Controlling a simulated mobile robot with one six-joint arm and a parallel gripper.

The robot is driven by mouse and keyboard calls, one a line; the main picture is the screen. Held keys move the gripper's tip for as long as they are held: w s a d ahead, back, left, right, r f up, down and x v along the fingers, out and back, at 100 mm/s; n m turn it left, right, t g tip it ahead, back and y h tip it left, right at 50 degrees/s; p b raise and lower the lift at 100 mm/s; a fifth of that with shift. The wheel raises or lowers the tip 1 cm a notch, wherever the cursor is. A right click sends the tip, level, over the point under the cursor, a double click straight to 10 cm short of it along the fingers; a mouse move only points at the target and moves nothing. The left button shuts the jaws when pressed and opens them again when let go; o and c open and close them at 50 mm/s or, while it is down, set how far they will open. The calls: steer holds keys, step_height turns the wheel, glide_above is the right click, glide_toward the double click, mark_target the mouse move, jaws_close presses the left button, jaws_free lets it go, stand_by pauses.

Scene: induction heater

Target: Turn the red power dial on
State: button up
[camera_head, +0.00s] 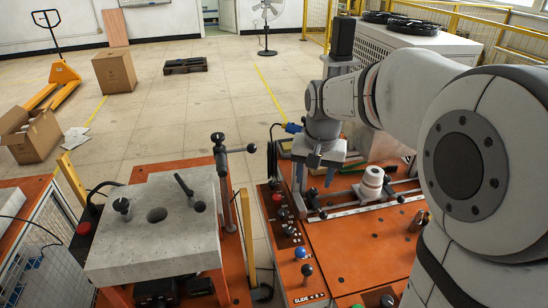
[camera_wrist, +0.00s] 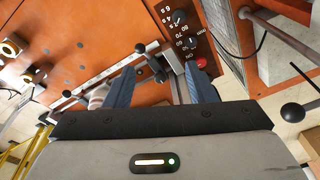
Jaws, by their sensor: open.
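A small red dial (camera_head: 277,197) sits on the control strip at the left edge of the orange machine table. It also shows in the wrist view (camera_wrist: 202,62), near the strip's end beside a row of black dials (camera_wrist: 190,43). My gripper (camera_head: 315,172) is above the table, to the right of the red dial in the head view. In the wrist view its two blue fingers (camera_wrist: 160,82) are spread apart with nothing held between them. The right finger's tip appears close to the red dial; I cannot tell whether they touch.
A white stepped cylinder (camera_head: 372,180) stands on the orange table by a metal rail. Blue (camera_head: 300,253) and black knobs are on the front of the strip. A grey slab with levers (camera_head: 155,245) stands to the left, across a narrow gap of floor.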

steer(key=w+a+f, duration=0.2)
steer(key=w+a, duration=0.1)
steer(key=w, duration=0.4)
steer(key=m+g+p, duration=0.2)
steer(key=m, duration=0.1)
glide_toward(277, 197)
steer(key=shift+n, duration=0.3)
step_height(277, 197, down, 8)
steer(key=shift+a+f+p, duration=0.1)
steer(key=shift+f+p, duration=0.15)
steer(key=shift+p, duration=0.6)
steer(key=shift+c, duration=0.4)
